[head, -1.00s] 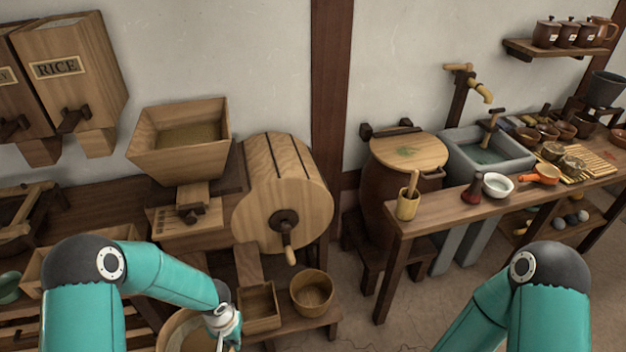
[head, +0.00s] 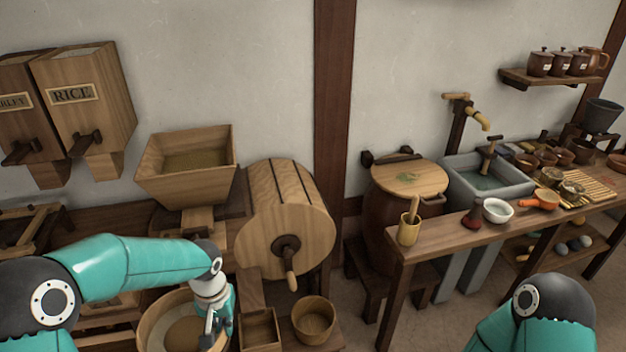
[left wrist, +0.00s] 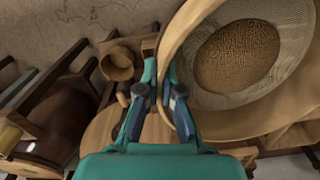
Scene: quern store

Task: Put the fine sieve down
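The fine sieve (head: 148,322) is a round wooden hoop with pale mesh and a brown heap of meal in it. It shows at the bottom of the head view, left of the square box, and fills the upper right of the left wrist view (left wrist: 290,50). My left gripper (head: 214,332) is at the sieve's right side. In the left wrist view its fingers (left wrist: 163,85) stand on either side of the rim, shut on it. The sieve looks about level; what lies right under it is hidden. My right gripper is out of view; only its arm shows.
A square wooden box (head: 259,330) and a round wooden tub (head: 313,320) stand on the low bench right of the sieve. Behind are the wooden hopper (head: 186,165) and drum (head: 288,220). The long table (head: 440,235) at right holds bowls and tools.

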